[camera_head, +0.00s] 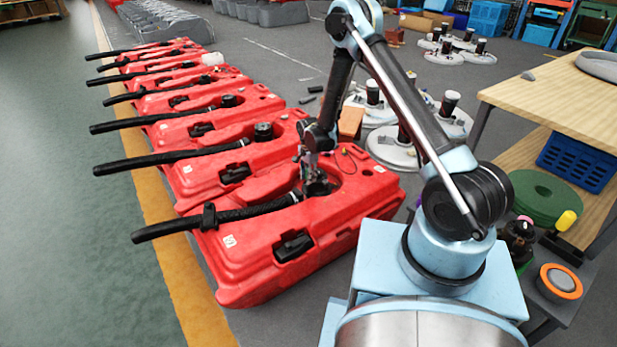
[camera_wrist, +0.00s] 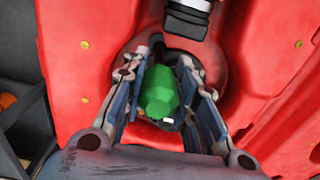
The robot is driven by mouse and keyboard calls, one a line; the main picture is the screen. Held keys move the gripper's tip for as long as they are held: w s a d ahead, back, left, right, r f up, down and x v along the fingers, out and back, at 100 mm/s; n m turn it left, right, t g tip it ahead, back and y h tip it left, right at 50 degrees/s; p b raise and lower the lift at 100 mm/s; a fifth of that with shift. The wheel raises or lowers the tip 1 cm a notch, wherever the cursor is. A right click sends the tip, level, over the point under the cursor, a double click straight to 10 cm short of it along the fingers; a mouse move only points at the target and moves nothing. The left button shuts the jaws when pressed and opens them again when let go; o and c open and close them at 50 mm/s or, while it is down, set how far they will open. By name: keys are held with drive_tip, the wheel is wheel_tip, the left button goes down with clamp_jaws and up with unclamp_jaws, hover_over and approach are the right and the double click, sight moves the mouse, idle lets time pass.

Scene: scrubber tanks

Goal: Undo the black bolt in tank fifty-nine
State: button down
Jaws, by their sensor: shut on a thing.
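The nearest red tank (camera_head: 340,225) lies in front of me, its round recess (camera_wrist: 215,65) under my gripper. A small white label (camera_head: 229,241) is on it, too small to read. My gripper (camera_head: 316,186) points down into the recess. In the wrist view its two fingers (camera_wrist: 168,88) stand on either side of a green bolt-like piece (camera_wrist: 159,95) and are shut on it. The piece looks green, not black. Its lower end and the finger contacts are partly hidden. I see no separate black bolt.
A black hose (camera_head: 225,217) lies across the tank and its end (camera_wrist: 188,12) is beside the recess. Several similar red tanks stand in a row behind. A wooden table (camera_head: 560,95) and a green disc (camera_head: 543,196) are on the right.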

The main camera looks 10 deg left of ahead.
drive_tip(key=shift+f, duration=0.6)
idle(0.7)
drive_tip(key=n, duration=0.5)
drive_tip(key=shift+d, duration=0.1)
drive_tip(key=n, duration=0.4)
drive_tip(key=shift+d, duration=0.1)
drive_tip(key=shift+n, duration=0.6)
